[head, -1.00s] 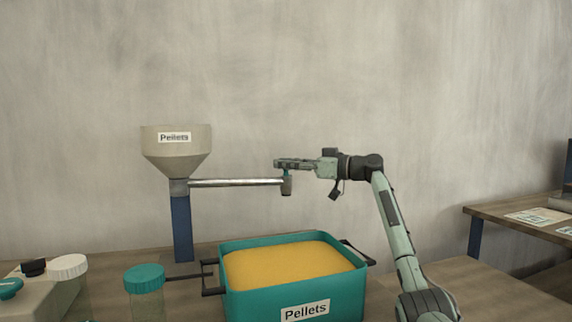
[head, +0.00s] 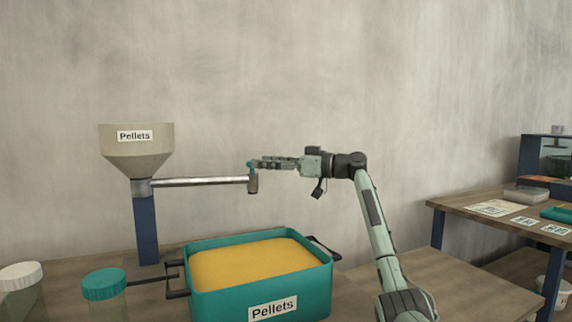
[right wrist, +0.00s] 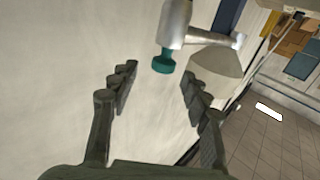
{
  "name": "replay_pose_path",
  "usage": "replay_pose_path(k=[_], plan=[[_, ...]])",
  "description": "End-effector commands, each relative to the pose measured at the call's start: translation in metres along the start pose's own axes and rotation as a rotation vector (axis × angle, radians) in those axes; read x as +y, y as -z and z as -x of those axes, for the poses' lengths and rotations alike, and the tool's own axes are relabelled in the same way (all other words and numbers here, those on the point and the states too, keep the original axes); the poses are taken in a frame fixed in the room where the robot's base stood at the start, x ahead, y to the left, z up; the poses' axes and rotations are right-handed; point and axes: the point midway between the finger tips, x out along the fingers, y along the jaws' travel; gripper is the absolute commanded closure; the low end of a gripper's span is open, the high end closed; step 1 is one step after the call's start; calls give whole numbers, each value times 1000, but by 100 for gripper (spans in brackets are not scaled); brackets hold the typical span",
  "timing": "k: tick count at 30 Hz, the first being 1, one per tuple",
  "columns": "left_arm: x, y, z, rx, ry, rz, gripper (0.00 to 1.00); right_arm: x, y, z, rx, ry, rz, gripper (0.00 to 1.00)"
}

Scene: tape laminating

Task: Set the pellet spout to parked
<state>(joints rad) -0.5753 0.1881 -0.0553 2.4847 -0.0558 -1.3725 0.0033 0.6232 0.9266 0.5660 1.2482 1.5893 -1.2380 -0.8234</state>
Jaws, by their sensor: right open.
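The pellet spout (head: 200,182) is a metal tube running right from the base of the grey hopper (head: 136,155) labelled Pellets. Its end carries a short downward nozzle (head: 252,186) with a teal knob (head: 250,167) on top. In the head view the nozzle appears above the back of the pellet bin; I cannot tell its exact depth. My right gripper (head: 258,164) is open beside the knob, on its right. In the right wrist view the teal knob (right wrist: 163,62) shows just beyond and between the spread fingertips, not gripped. No parked mark is visible. My left gripper is out of view.
A teal bin (head: 318,297) of yellow pellets stands on the bench below the spout. Jars with a teal lid (head: 104,283) and a white lid (head: 21,275) stand at front left. A second table (head: 465,221) with cards is at right. The wall behind is bare.

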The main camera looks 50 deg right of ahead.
Motion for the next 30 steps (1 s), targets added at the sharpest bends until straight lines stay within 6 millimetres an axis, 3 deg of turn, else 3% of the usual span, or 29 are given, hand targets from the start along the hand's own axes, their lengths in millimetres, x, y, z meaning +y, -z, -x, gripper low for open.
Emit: replay_pose_path(k=[6, 12, 30], plan=[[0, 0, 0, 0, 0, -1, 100, 1, 0, 46, -2, -3, 0, 52], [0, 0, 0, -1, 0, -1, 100, 0, 0, 70, 0, -1, 0, 52], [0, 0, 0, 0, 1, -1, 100, 0, 0, 75, 0, -2, 0, 52]])
